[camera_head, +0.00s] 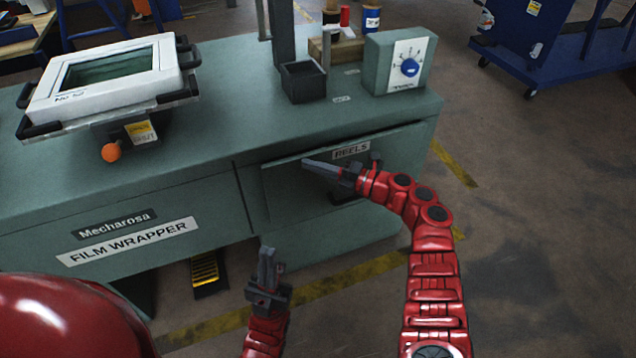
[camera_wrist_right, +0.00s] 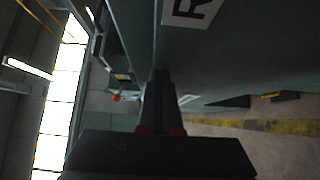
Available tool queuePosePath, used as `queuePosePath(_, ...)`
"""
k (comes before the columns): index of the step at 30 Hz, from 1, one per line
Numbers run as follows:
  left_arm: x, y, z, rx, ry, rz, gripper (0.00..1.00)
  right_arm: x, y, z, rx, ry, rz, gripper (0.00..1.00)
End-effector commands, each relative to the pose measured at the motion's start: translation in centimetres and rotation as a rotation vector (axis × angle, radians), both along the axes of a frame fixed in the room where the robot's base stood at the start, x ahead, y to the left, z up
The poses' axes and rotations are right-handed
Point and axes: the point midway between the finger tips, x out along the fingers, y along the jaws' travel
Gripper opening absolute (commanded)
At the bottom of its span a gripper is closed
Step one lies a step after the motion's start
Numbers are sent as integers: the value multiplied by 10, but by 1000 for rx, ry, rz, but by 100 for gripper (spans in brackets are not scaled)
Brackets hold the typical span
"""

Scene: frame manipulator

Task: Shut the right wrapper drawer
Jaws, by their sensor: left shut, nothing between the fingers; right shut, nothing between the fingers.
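The right wrapper drawer (camera_head: 402,152), labelled REELS, is a grey-green panel at the right of the film wrapper cabinet. Its front stands slightly proud, with a narrow dark gap along its top edge. My right gripper (camera_head: 306,162) is shut and empty, in front of the upper left part of the drawer; I cannot tell whether it touches. In the right wrist view its fingers (camera_wrist_right: 158,82) lie along the drawer front (camera_wrist_right: 245,55). The dark handle (camera_head: 345,198) is partly hidden by my right arm. My left gripper (camera_head: 268,262) is shut and empty, below and left of the drawer.
The cabinet top (camera_head: 235,110) holds a white-framed screen (camera_head: 110,75) with an orange knob, a dark open box (camera_head: 303,82), and a control box with a blue dial (camera_head: 409,68). Several spools stand behind. Floor at the right is clear; a blue cart (camera_head: 560,50) stands farther back.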

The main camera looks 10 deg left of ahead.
Motion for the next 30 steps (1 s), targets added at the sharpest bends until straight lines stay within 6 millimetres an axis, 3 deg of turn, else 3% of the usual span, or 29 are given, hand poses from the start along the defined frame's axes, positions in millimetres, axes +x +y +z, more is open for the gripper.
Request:
queuePosePath(6, 0, 0, -15, 0, 0, 0, 0, 10, 8, -1, 1, 0, 1, 0)
queuePosePath(22, 0, 0, -16, 0, 0, 0, 0, 15, 10, 4, 4, -4, -6, 0)
queuePosePath(30, 0, 0, 4, 0, 0, 0, 0, 5, 0, 8, 2, -1, -4, 0)
